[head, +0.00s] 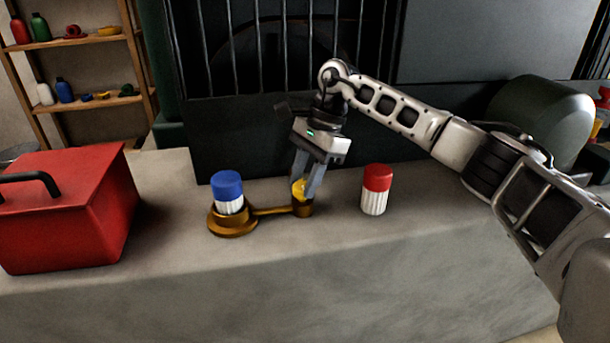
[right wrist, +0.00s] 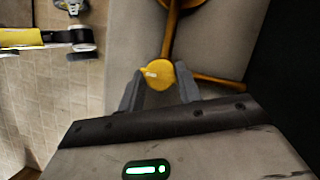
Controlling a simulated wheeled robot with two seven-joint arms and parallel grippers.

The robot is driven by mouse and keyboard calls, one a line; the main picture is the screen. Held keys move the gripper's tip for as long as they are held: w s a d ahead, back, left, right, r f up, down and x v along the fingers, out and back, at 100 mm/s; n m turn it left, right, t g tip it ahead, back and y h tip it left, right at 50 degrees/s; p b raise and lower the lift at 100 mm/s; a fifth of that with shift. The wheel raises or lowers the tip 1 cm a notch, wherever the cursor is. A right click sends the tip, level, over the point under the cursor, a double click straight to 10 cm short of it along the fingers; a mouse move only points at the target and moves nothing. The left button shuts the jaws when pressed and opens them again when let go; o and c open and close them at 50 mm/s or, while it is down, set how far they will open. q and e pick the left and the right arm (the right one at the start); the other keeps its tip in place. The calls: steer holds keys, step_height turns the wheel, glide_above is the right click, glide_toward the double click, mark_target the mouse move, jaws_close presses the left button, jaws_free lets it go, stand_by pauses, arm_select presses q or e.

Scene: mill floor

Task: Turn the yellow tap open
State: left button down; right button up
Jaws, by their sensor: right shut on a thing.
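The yellow tap (head: 298,188) sits on a short brass stand at the right end of a brass pipe (head: 268,211), on the grey bench. My right gripper (head: 307,186) reaches down over it and is shut on its yellow handle. In the right wrist view the yellow handle (right wrist: 158,74), with a small pale mark, lies between the two fingers (right wrist: 160,80). The fingers partly hide the tap in the head view. My left gripper is not in view.
A blue-capped white container (head: 228,193) stands on the round brass base (head: 233,227) left of the tap. A red-capped white jar (head: 375,190) stands to the right. A red box (head: 62,218) fills the bench's left end. The bench front (head: 300,265) is clear.

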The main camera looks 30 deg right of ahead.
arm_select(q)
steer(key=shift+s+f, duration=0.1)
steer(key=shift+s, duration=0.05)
arm_select(e)
steer(key=o, duration=1)
steer(key=shift+r, duration=0.15)
arm_select(q)
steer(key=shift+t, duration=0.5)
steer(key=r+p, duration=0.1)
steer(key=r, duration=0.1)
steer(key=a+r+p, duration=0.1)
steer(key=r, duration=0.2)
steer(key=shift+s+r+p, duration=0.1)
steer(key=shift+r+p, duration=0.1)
steer(key=shift+p, duration=0.2)
arm_select(e)
steer(key=v, duration=1.5)
steer(key=shift+r, duration=0.3)
